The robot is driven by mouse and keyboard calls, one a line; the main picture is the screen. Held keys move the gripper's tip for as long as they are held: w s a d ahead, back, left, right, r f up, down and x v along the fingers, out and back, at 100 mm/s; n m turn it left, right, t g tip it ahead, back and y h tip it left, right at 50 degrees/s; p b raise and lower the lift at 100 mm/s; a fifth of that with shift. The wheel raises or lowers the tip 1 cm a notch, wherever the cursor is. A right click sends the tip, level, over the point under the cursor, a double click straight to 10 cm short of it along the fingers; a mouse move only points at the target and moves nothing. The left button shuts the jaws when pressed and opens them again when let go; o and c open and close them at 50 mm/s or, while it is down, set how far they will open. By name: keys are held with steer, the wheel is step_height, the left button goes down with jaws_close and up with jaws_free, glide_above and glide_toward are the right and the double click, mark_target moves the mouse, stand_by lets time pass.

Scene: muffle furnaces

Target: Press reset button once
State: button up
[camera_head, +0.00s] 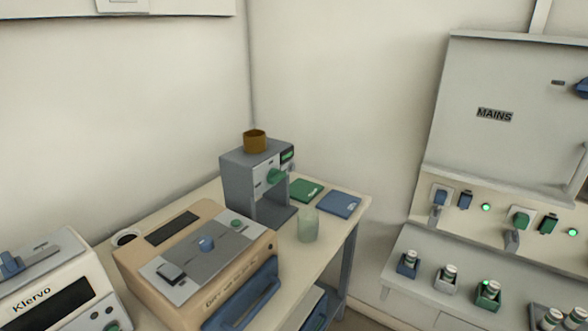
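No label reading reset is legible, so I cannot tell which control is the reset button. A beige furnace-like unit (148,254) on the table has a grey top panel with a blue knob (206,243), a green button (237,224) and a dark switch (171,272). A white Klervo unit (58,270) at the lower left has a dark display and a green button (112,327) at the picture's bottom edge. A grey wall cabinet marked MAINS (494,114) is at the right. My gripper is not in view.
A grey machine (237,182) with a brown cup (255,141) on top stands in the corner. A pale green glass (308,225), a green pad (306,191) and a blue pad (339,204) lie near the table's right end. Plugs and lit sockets (486,207) line the right wall.

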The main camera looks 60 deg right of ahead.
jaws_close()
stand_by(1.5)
